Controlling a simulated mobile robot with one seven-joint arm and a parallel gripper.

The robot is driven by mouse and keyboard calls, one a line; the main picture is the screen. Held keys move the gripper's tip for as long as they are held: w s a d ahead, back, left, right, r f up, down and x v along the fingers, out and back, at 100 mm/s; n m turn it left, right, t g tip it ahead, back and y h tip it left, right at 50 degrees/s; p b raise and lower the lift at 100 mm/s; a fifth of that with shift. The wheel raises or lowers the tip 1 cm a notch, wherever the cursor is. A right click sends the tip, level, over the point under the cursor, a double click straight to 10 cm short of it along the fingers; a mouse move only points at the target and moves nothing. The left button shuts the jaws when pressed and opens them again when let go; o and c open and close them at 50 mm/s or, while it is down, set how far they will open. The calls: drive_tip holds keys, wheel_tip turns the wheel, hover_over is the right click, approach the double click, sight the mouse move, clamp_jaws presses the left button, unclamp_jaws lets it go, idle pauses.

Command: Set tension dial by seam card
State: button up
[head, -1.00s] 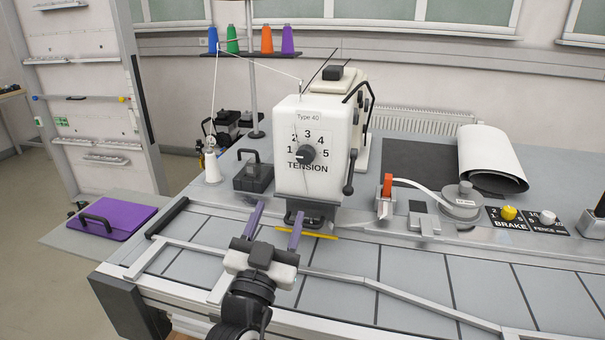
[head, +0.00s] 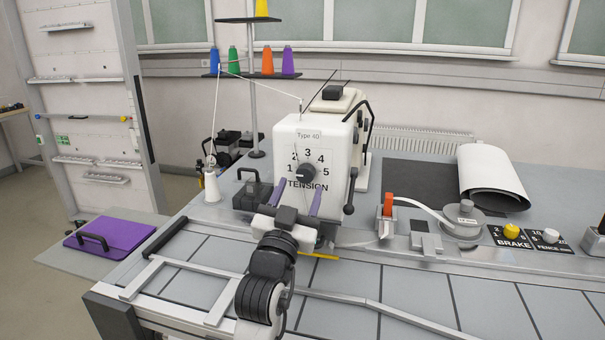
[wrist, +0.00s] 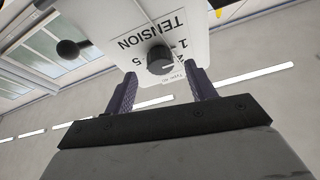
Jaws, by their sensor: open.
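The tension dial (head: 306,173) is a dark round knob on the white front of the sewing machine (head: 340,150), ringed by the numbers 1 to 5 above the word TENSION. Its exact setting is too small to tell. My gripper (head: 298,190) is open, with purple fingers pointing up at the machine front just below the dial. In the wrist view the dial (wrist: 160,59) appears between the open fingertips (wrist: 163,74), with nothing gripped. A small label (head: 308,134) reading Type 40 sits above the numbers. I cannot make out a seam card.
A black-handled block (head: 252,193) and white cone (head: 212,187) stand left of the machine. A black lever (head: 349,196) hangs on its right. Farther right are an orange-topped clamp (head: 387,215), a yellow brake knob (head: 511,231) and a paper roll (head: 490,175). The front tabletop is mostly clear.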

sight(304, 179)
drive_tip(key=shift+p+x, duration=0.45)
drive_tip(key=shift+x, duration=1.15)
drive_tip(key=shift+f, duration=0.1)
drive_tip(key=c, duration=1)
